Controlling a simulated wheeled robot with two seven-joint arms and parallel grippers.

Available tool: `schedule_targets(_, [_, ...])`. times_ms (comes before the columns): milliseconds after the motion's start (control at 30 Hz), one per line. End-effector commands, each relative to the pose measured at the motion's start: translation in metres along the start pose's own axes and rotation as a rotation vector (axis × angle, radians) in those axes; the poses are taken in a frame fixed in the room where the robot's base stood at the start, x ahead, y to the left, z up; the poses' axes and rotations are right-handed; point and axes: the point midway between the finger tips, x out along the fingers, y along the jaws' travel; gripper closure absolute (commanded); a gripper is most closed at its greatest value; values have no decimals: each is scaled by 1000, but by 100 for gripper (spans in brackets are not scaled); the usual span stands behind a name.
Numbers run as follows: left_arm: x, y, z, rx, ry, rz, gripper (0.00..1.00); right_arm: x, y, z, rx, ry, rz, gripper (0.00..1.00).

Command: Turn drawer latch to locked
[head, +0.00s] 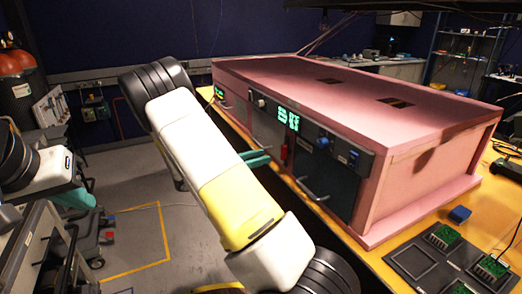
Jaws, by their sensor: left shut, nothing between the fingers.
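The pink enclosure (340,95) stands on the yellow-topped bench, with dark front panels and bar handles. A small red upright piece (284,152) sits on the front between the middle panel and the right-hand panel; it may be the drawer latch, but its setting is too small to read. My left gripper (262,158) shows as teal fingers close to the front, left of the red piece. It is shut and empty; contact cannot be told. My white and yellow arm hides the rest of this gripper and part of the lower front.
A handle (312,190) juts from the right-hand panel. Blue knobs (352,156) and a green display (288,118) sit above. A blue block (459,214) and a dark tray (420,258) with circuit boards lie on the bench. Carts stand at the left.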

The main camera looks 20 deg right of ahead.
Motion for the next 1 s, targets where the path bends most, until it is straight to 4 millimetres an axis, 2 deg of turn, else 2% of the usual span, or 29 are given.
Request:
schedule_targets(500, [0,0,0,0,0,0,100,69,0,0,-2,-3,0,67])
schedule_targets(667, [0,0,0,0,0,0,100,77,0,0,-2,-3,0,67])
schedule_targets(867, [0,0,0,0,0,0,100,77,0,0,-1,-3,0,67])
schedule_targets(900, [0,0,0,0,0,0,100,77,0,0,-1,-3,0,69])
schedule_targets(1000, [0,0,0,0,0,0,100,77,0,0,-1,-3,1,89])
